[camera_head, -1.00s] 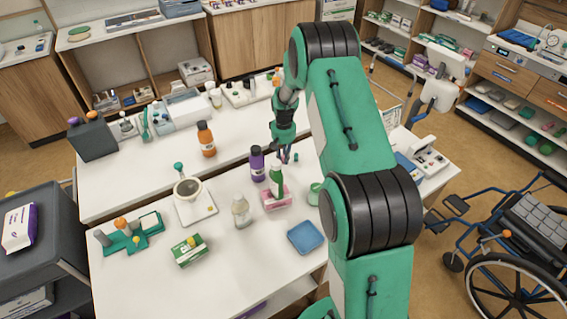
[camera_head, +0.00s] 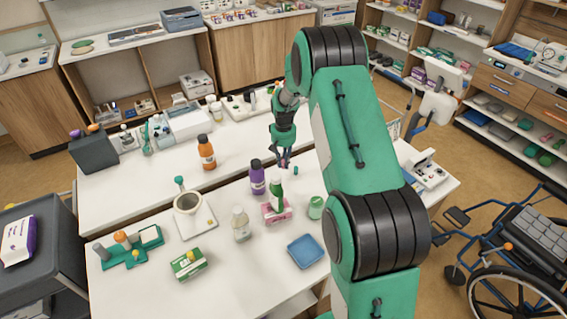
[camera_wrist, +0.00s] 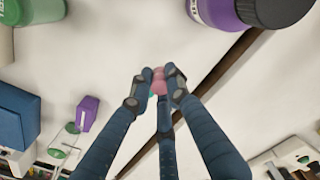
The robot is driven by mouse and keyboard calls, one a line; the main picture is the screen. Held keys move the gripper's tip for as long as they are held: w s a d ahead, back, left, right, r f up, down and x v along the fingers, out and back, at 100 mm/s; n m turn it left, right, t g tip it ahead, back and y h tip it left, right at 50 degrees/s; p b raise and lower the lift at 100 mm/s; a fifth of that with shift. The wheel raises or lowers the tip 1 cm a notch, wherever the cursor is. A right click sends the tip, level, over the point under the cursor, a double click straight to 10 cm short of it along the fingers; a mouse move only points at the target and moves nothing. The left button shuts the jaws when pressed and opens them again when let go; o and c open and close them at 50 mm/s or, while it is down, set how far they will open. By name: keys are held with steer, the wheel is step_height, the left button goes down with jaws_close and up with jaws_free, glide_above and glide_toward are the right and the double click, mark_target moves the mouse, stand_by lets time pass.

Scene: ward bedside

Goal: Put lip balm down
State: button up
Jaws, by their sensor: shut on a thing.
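My gripper (camera_head: 284,163) is over the white table, beyond the purple bottle. In the wrist view its fingers (camera_wrist: 158,85) are closed around a small pink piece, which I take to be the lip balm (camera_wrist: 158,79). Most of it is hidden between the fingertips. Bare white tabletop (camera_wrist: 115,50) shows behind it. I cannot tell whether the lip balm touches the surface.
A green bottle in a pink holder (camera_head: 277,212), a green jar (camera_head: 315,207) and a blue tray (camera_head: 306,250) are nearer.

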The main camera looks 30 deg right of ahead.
stand_by(0.3)
step_height(320, 180, up, 11)
steer(key=s+a+r, duration=0.1)
steer(key=s+a, duration=0.3)
steer(key=a, duration=0.6)
steer(key=s+a+b, duration=0.1)
steer(key=s+a, duration=0.2)
steer(key=a, duration=0.6)
steer(key=s+a+r, duration=0.1)
steer(key=s+a, duration=0.3)
steer(key=a, duration=0.6)
steer(key=s+a+f+b, duration=0.1)
steer(key=s+a, duration=0.7)
steer(key=s, duration=0.3)
steer(key=s+a+f+b, duration=0.1)
steer(key=s+a, duration=0.7)
steer(key=s, duration=0.3)
step_height(320, 180, down, 11)
steer(key=shift+w+r, duration=0.15)
steer(key=shift+w, duration=0.1)
steer(key=shift+w+a, duration=0.1)
steer(key=shift+a, duration=0.05)
steer(key=b, duration=0.2)
glide_above(184, 265)
steer(key=shift+f, duration=0.7)
